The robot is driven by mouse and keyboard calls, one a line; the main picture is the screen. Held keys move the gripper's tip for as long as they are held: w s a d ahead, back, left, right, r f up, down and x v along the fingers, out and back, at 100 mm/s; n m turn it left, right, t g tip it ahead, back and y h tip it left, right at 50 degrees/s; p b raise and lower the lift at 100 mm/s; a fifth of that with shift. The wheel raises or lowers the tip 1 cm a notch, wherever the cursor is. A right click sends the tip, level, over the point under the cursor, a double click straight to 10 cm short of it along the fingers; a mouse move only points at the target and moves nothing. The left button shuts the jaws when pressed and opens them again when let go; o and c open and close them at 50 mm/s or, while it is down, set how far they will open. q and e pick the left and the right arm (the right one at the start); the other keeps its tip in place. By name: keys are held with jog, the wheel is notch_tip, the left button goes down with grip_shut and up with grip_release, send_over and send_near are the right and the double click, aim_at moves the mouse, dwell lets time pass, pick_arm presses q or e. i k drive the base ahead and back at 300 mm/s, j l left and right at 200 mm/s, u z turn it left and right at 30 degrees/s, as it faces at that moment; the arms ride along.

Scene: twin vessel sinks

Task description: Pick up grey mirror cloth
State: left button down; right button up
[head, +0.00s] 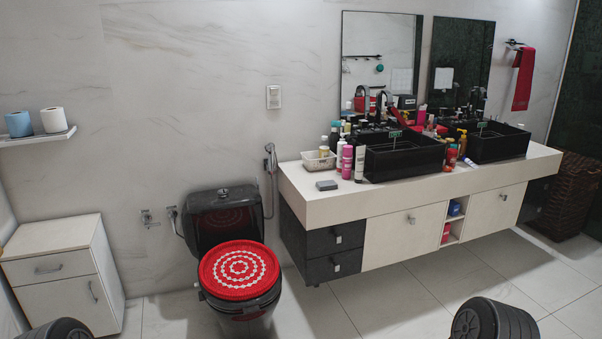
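A small flat grey item, which looks like the folded grey mirror cloth (327,185), lies on the pale countertop (310,206) near its left end. It sits in front of a small white basket (317,161) and left of a pink bottle. Nothing covers it. Dark rounded parts of my own arms show at the bottom left and bottom right edges. Neither gripper's fingers are in view, and nothing of mine is near the cloth.
Two black vessel sinks (404,157) stand on the counter among many bottles. A black toilet with a red lid cover (239,270) stands left of the vanity. A white cabinet (62,275) is at far left. The tiled floor before the vanity (400,303) is clear.

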aim_at(327, 184)
jog(key=i+l+u, duration=0.15)
jog(key=i, duration=0.45)
jog(key=i+l+u, duration=0.2)
jog(key=i, duration=0.35)
jog(key=i+l+u, duration=0.15)
jog(key=i+l, duration=0.3)
jog(key=i+l+u, duration=0.2)
jog(key=i+l, duration=0.25)
jog(key=i, duration=0.2)
